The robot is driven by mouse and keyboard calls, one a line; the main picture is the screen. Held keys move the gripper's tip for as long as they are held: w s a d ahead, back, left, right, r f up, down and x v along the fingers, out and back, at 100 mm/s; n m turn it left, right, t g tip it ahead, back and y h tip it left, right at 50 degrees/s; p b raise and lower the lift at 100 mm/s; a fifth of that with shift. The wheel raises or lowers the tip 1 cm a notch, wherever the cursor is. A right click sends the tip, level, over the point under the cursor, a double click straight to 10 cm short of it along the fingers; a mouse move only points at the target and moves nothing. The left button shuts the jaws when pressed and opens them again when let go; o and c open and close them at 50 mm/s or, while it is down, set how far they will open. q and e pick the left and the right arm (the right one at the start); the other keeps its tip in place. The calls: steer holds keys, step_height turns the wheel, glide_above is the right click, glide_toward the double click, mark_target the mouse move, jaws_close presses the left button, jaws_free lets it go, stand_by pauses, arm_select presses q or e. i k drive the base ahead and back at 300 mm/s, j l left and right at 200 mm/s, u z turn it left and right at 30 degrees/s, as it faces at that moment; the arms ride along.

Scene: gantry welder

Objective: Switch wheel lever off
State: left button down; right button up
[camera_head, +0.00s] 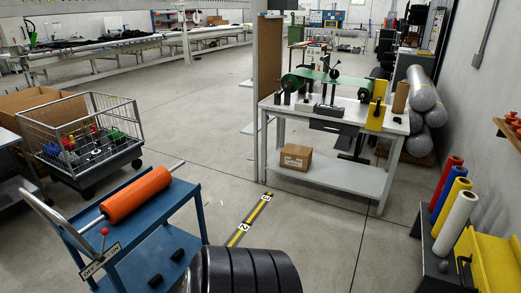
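A black ribbed cylinder (245,271), perhaps the wheel, shows at the bottom middle and is cut off by the picture edge. Neither of my grippers is in view.
A blue cart (185,192) with an orange roller (137,194) stands by the lever. A wire basket trolley (125,112) is behind it. A white workbench (385,122) stands right of centre. Colored rolls (456,222) stand at right. The middle floor is clear.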

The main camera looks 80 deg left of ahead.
mark_target(103, 243)
steer(key=u, duration=3.85)
